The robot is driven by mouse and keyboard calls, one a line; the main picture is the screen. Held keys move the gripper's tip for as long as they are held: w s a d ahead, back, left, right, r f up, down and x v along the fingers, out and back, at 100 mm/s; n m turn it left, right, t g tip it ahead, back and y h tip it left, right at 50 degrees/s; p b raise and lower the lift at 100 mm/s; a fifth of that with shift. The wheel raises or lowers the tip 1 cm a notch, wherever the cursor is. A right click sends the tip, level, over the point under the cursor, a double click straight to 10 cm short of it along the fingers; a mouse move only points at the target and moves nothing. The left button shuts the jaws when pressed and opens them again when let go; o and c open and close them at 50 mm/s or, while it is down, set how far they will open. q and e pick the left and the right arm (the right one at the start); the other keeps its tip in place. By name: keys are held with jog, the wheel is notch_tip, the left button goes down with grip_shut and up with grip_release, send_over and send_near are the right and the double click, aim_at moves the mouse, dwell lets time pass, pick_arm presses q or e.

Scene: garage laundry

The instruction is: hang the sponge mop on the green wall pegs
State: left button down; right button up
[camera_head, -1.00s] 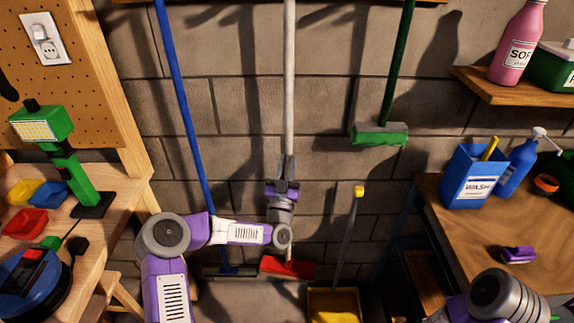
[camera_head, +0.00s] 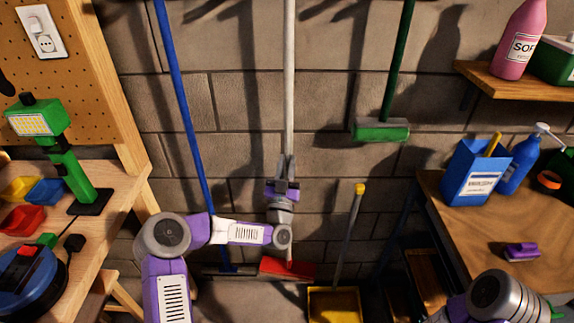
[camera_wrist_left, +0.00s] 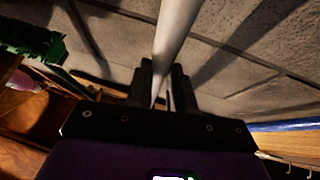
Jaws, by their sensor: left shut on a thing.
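The sponge mop, with a long white handle (camera_head: 289,80) and a red head (camera_head: 287,268), stands nearly upright before the block wall. Its head is low, near the floor; I cannot tell whether it touches. My left gripper (camera_head: 286,168) is shut on the handle's lower part. The left wrist view shows the pale handle (camera_wrist_left: 177,35) running up from between the dark fingers (camera_wrist_left: 162,88). The handle's top is beyond the head view's upper edge. No green wall pegs show. My right gripper is out of view; only part of that arm shows at lower right.
A blue-handled tool (camera_head: 183,105) stands to the left, and a green-headed one (camera_head: 381,131) hangs to the right. A yellow bucket (camera_head: 334,292) stands at the wall's foot. A workbench (camera_head: 118,193) and a table (camera_head: 475,222) flank the gap.

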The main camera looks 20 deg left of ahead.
pick_arm(q)
jog(key=c, duration=0.9)
grip_release()
jog(key=shift+f, duration=0.1)
jog(key=shift+f, duration=0.1)
jog(key=s+d+f+m+g+h+p, duration=0.1)
jog(key=s+d+f+g+h+p, duration=0.15)
jog(key=s+f+g, duration=0.35)
jog(key=s+d+f+g+h+p, duration=0.1)
jog(key=s+d+f+g+h, duration=0.2)
jog(key=f, duration=0.6)
jog(key=s+d+f+m+g+h+p, duration=0.1)
jog(key=s+d+f+g+h+p, duration=0.15)
jog(key=s+d+f, duration=0.35)
jog(key=s+f+n+g, duration=0.1)
jog(key=s+f+g, duration=0.2)
jog(key=s, duration=0.4)
jog(key=s+a+f+n+g+p, duration=0.1)
jog(key=s+f+g, duration=0.2)
jog(key=s+g, duration=0.2)
jog(key=s+a+f+n+g+y+p, duration=0.1)
jog(key=s+f+g, duration=0.3)
jog(key=s, duration=0.6)
jog(key=shift+s+a+n, duration=0.2)
jog(key=shift+s+n, duration=0.1)
